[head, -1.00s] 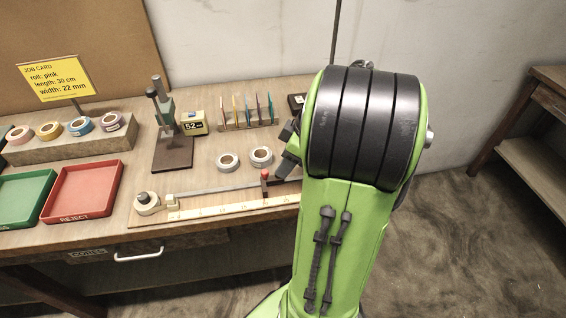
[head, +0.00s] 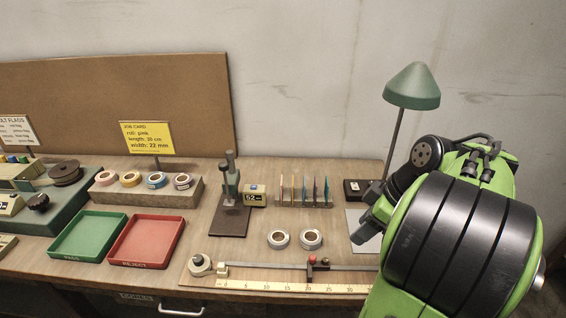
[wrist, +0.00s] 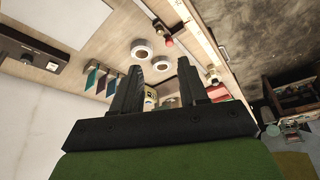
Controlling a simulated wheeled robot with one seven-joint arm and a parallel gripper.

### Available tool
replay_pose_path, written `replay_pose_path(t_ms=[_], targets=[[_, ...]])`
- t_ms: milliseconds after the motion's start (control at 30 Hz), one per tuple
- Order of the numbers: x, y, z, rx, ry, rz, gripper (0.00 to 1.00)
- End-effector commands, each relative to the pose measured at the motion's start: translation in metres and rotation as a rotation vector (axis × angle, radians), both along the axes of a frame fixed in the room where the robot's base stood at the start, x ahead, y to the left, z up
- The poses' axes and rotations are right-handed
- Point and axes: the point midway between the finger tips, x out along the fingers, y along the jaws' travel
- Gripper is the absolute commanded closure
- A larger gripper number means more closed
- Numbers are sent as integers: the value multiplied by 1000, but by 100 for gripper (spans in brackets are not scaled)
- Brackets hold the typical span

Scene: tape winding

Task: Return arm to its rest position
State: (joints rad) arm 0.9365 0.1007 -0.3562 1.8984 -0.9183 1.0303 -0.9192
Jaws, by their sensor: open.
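My gripper (wrist: 160,64) shows in the wrist view with its two dark fingers apart and nothing between them. In the head view my green and black arm is folded at the right side, over the right end of the bench (head: 330,172). I cannot clearly make out the fingers in the head view. In the wrist view the bench top (wrist: 105,35) appears beyond the fingers, with two white tape rolls (wrist: 142,50) on it, apart from the gripper.
A green lamp (head: 412,88) stands close to my arm. The bench holds a ruler rail (head: 290,287), a green tray (head: 88,238), a red REJECT tray (head: 146,243), a press (head: 230,185), coloured flags (head: 305,190) and several rolls on a block (head: 145,197).

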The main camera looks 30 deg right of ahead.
Motion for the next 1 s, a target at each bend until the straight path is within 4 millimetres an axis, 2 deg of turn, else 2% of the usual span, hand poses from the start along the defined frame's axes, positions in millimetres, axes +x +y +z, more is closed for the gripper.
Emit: replay_pose_path(t_ms=[167,267,367,400,433,500,600,700,767,1000], targets=[[2,3,2,1,-1,-1,57],[13,29,19,0,-2,-23,57],[26,88,51,5,-4,-85,57],[25,116,63,8,-4,-121,57],[22,135,70,10,-4,-148,57],[8,176,84,12,-12,-219,57],[-21,212,94,12,-42,-320,57],[-43,223,95,17,-79,-402,57],[-49,225,94,20,-92,-432,57],[-52,224,90,23,-97,-456,57]])
